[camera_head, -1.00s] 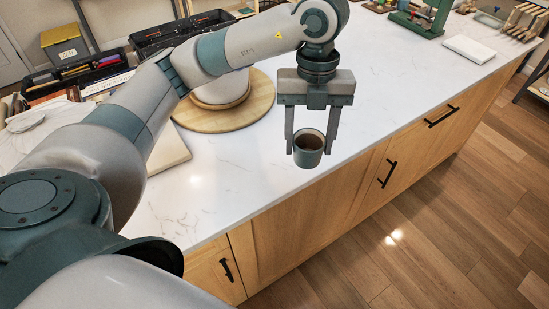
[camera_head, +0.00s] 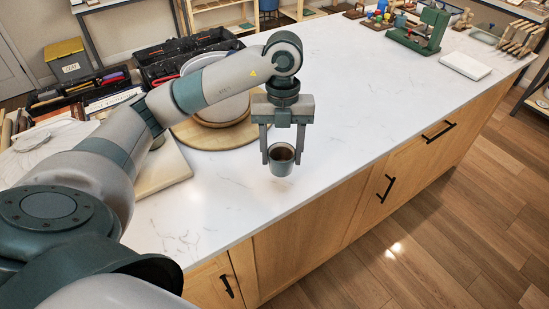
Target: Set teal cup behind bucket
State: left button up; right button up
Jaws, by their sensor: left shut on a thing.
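A small grey-teal cup (camera_head: 281,168) with a dark brown inside is held upright between the fingers of my left gripper (camera_head: 281,153). The gripper points down and is shut on the cup's sides. The cup is over the white countertop, near its front edge, and seems to be a little above it. A pale round vessel (camera_head: 222,109) stands on a round wooden board to the left of the gripper, partly hidden by my left arm. I cannot tell whether it is the bucket. My right gripper is not in view.
The round wooden board (camera_head: 205,138) and a flat pale slab (camera_head: 163,172) lie left of the cup. Black crates (camera_head: 185,50) with tools stand at the back left. A green device (camera_head: 422,32) and white block (camera_head: 465,66) are at the far right. The middle countertop is clear.

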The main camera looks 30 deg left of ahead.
aim_at(274, 152)
pick_arm(q)
jog(key=shift+w+a+f+p, duration=0.2)
jog(key=shift+a+f, duration=0.1)
jog(key=shift+a, duration=0.25)
jog(key=shift+w+a+f+p, duration=0.1)
jog(key=shift+w+a+f, duration=0.15)
jog(key=shift+a, duration=0.3)
jog(key=shift+a+f, duration=0.2)
jog(key=shift+f, duration=0.05)
jog(key=shift+f, duration=0.15)
jog(key=shift+f+p, duration=0.95)
jog(key=shift+f, duration=0.95)
jog(key=shift+f, duration=0.15)
